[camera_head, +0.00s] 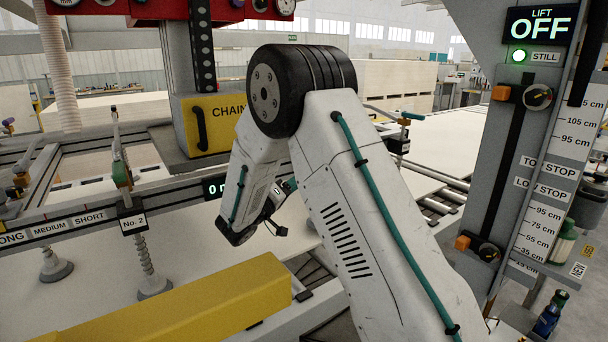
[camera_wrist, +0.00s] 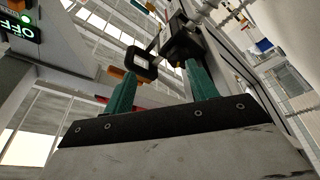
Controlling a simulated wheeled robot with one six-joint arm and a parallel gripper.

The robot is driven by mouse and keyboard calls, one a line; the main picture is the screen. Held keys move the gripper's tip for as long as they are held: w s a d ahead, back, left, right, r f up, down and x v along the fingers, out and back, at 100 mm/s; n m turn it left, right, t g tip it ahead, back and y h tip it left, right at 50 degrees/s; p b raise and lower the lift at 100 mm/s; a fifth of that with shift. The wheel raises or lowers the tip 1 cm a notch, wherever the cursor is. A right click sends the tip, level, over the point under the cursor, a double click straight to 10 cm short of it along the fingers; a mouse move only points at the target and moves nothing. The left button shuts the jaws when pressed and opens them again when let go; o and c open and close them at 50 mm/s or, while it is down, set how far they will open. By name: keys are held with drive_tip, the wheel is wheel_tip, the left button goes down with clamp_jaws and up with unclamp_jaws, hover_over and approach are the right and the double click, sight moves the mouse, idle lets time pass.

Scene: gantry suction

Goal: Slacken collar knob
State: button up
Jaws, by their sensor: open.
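Two collars with dark round knobs sit on the grey lift column in the head view: an upper knob (camera_head: 538,97) beside an orange block, and a lower knob (camera_head: 489,252) beside another. Which one is the collar knob of the task, I cannot tell. My gripper is open, its two teal fingers (camera_wrist: 160,68) apart in the wrist view. Beyond the fingertips is a dark, ring-like piece with a pale centre (camera_wrist: 141,63) and a black block (camera_wrist: 184,40); I cannot tell whether they touch the fingers. In the head view my arm hides most of the gripper, left of the column.
The lift display (camera_head: 537,27) reads OFF, with a green lamp marked STILL. A rail with suction cups (camera_head: 155,284) and a No. 2 label (camera_head: 132,222) crosses the left. A yellow beam (camera_head: 180,305) lies in front. A yellow CHAIN box (camera_head: 210,122) stands behind my arm.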

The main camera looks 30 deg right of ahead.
drive_tip(key=w+d+t, duration=0.1)
drive_tip(key=w+d, duration=0.3)
drive_tip(key=d, duration=0.2)
drive_tip(key=shift+w+r+t, duration=0.15)
drive_tip(key=shift+w+t, duration=0.15)
drive_tip(key=shift+t, duration=0.1)
drive_tip(key=c, duration=1)
